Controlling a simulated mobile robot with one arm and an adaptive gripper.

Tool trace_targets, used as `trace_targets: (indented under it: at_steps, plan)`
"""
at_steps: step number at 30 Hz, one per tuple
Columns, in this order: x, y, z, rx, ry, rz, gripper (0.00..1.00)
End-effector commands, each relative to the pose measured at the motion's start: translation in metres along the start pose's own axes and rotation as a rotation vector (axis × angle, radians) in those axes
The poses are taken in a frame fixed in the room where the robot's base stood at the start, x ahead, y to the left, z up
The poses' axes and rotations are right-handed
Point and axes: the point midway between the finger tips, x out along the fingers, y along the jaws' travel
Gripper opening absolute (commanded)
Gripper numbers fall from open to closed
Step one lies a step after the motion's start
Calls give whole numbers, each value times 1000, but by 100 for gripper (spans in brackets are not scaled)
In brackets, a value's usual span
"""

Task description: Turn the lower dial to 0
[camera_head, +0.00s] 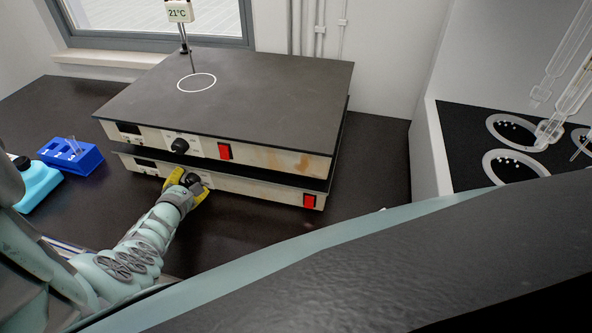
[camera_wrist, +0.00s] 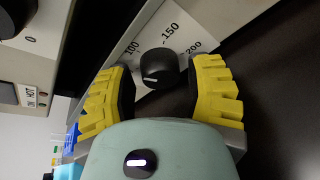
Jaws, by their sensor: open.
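The lower dial (camera_wrist: 158,68) is a black round knob on the lower hot plate's pale front panel. A short white mark shows on its near side in the wrist view. The labels 100, 150 and 200 are readable around it; the rest of the scale is hidden by my gripper. My gripper (camera_wrist: 161,75) is open, with one yellow finger on each side of the dial. Small gaps seem to show between fingers and knob; contact is unclear. In the head view my gripper (camera_head: 186,188) is at the lower panel, and the lower dial (camera_head: 193,180) is partly hidden.
The upper hot plate (camera_head: 270,95) sits directly above, with its own black dial (camera_head: 180,146) and red switch (camera_head: 224,151). The lower unit has a red switch (camera_head: 310,201). A blue tube rack (camera_head: 72,155) stands at left. Dark bench is free to the right of the units.

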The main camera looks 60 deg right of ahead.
Motion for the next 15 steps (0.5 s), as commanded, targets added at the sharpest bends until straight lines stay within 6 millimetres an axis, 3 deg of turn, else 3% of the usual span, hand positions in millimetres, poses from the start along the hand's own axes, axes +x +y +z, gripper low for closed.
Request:
trace_targets:
  at_steps: [4, 15]
  plan:
    - [0, -1, 1, 0, -2, -3, 55]
    - [0, -1, 1, -1, -1, -2, 17]
